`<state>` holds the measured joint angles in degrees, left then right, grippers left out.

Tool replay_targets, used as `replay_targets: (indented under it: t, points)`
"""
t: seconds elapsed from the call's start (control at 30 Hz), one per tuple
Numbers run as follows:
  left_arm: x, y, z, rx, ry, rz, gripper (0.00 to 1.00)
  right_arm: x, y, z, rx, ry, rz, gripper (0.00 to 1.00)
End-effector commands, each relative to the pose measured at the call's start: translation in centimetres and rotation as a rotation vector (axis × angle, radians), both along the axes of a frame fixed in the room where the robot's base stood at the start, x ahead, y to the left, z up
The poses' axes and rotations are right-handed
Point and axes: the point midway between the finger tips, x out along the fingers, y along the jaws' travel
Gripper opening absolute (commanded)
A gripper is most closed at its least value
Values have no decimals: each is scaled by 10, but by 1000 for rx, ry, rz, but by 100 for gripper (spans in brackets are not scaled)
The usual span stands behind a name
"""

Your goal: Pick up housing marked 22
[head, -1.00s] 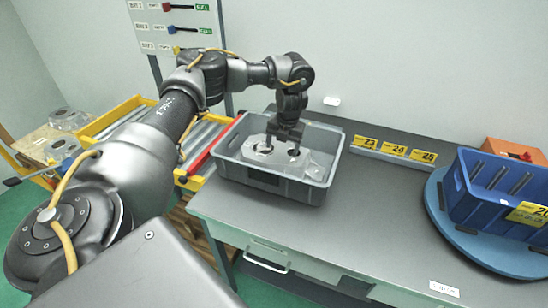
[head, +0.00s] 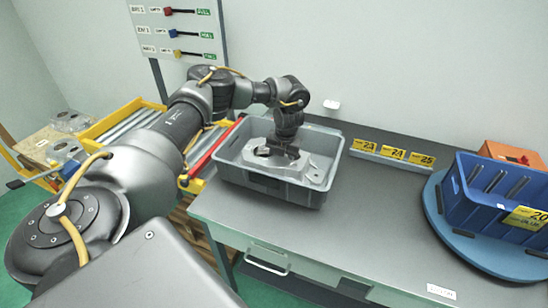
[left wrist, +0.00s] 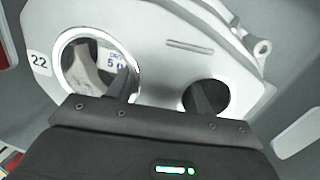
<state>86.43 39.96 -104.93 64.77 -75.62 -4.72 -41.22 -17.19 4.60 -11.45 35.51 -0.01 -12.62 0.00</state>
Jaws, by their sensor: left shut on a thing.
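The silver-grey cast housing (head: 315,172) sits inside the grey bin in the head view. In the left wrist view the housing (left wrist: 175,50) fills most of the picture and bears a white label "22" (left wrist: 39,64) beside its large round hole. My left gripper (left wrist: 160,90) is over it, one finger in the large hole and the other in the smaller hole, shut on the wall between them. In the head view the left gripper (head: 277,150) points down into the bin, its fingertips hidden by the housing. My right gripper is not in view.
The grey bin (head: 262,182) stands at the table's left end. Yellow number signs (head: 393,153) line the back edge. A blue bin (head: 497,208) stands on a blue round plate at right. A yellow-framed roller rack (head: 135,118) adjoins at left. The table's middle is clear.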

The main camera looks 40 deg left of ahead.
Motion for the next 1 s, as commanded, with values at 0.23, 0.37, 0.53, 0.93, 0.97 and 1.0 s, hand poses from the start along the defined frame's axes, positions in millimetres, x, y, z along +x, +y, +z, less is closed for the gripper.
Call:
replay_targets:
  t: [0.23, 0.37, 0.53, 0.93, 0.97, 1.0]
  points:
    - [0, 0, 0, 1, -1, 1, 0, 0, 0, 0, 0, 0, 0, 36]
    - [0, 0, 0, 2, 0, 1, 0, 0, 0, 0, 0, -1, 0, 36]
    - [1, 1, 2, 3, -3, 2, 0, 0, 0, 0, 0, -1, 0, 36]
    - [1, 1, 38, 2, -5, 2, 0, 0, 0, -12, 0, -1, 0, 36]
    - [1, 1, 44, 2, -5, 2, 0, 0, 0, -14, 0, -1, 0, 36]
    - [1, 1, 51, 2, -6, 1, 0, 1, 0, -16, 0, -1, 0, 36]
